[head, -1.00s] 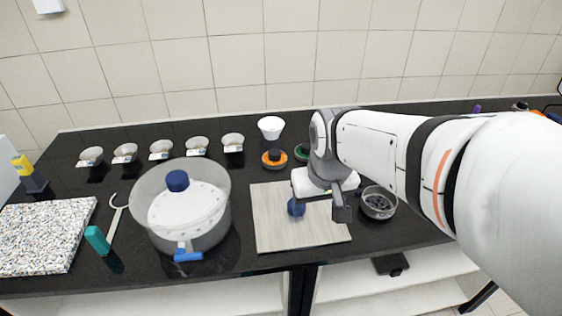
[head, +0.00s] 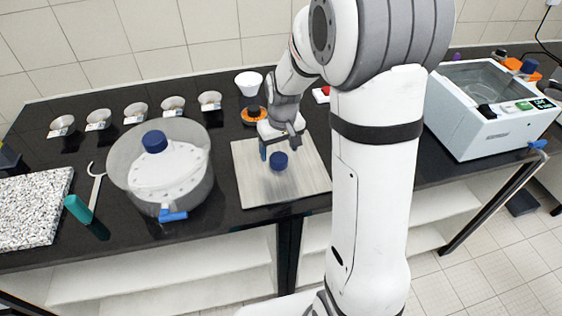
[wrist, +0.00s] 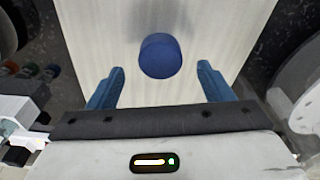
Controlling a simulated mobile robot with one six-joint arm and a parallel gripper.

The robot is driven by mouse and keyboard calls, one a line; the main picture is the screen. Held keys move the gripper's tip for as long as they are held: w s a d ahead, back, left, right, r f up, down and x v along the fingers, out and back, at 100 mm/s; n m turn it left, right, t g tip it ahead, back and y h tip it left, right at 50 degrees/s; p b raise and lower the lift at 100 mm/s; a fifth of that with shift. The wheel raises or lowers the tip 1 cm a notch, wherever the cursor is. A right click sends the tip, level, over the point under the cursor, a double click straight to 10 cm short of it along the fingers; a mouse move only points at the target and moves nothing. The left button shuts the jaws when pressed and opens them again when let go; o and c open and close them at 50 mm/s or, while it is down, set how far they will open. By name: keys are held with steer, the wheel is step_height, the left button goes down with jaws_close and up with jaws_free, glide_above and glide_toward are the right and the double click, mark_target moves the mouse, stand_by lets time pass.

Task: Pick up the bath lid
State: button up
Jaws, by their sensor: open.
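The bath lid (head: 305,183) appears to be the pale, streaked flat plate lying on the black bench, with a round blue knob (head: 280,160) at its middle. In the wrist view the knob (wrist: 159,55) stands between and slightly beyond the two blue fingertips, with clear gaps on both sides. My gripper (head: 281,148) is open over the plate and holds nothing; it also shows in the wrist view (wrist: 161,72). The white bath (head: 490,112) at the right has an open basin.
A clear round vessel (head: 195,180) with a blue-knobbed cover stands left of the plate. A white cone (head: 249,83) and an orange-based item (head: 254,115) are behind it. Several small bowls (head: 173,103) line the back. A speckled slab (head: 35,205) lies far left.

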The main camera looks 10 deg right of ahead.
mark_target(279, 157)
step_height(279, 157, down, 3)
steer(key=shift+w+f, duration=0.1)
steer(key=shift+f, duration=0.1)
steer(key=shift+r, duration=0.1)
steer(key=c, duration=1.4)
